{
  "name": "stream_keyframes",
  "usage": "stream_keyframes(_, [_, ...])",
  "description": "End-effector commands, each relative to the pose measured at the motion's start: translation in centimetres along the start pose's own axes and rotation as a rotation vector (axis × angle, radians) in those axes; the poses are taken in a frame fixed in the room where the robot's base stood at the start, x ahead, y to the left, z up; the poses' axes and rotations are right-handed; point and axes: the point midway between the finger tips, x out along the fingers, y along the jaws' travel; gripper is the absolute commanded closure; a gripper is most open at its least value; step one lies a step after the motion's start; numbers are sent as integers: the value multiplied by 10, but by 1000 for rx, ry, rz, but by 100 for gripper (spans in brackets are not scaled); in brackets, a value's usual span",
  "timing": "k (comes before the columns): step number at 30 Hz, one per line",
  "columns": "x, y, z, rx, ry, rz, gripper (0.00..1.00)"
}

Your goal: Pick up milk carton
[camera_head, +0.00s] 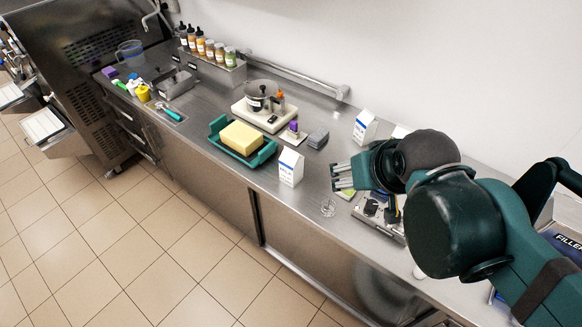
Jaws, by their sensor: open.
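A white milk carton (291,167) with a gabled top and a blue mark stands upright near the front edge of the steel counter, right of the green tray. A second similar carton (364,127) stands further back near the wall. A white shape (401,131) beside it is mostly hidden behind my arm. My gripper (339,176) is over the counter, right of the front carton, with its fingers pointing left toward it. The fingers are open and empty, and a gap shows between them and the carton.
A green tray (217,126) with a yellow block (240,138) sits left of the front carton. Behind are a blender-like machine (262,103) and a grey block (318,137). A clear glass (328,208) stands below my gripper. Bottles line the back left.

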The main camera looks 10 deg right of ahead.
Motion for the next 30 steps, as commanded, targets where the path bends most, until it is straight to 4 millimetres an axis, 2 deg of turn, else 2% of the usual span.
stream_keyframes(24, [0, 0, 0, 0, 0, 0, 40])
stream_keyframes(30, [-7, 0, -5, 0, 0, 0, 40])
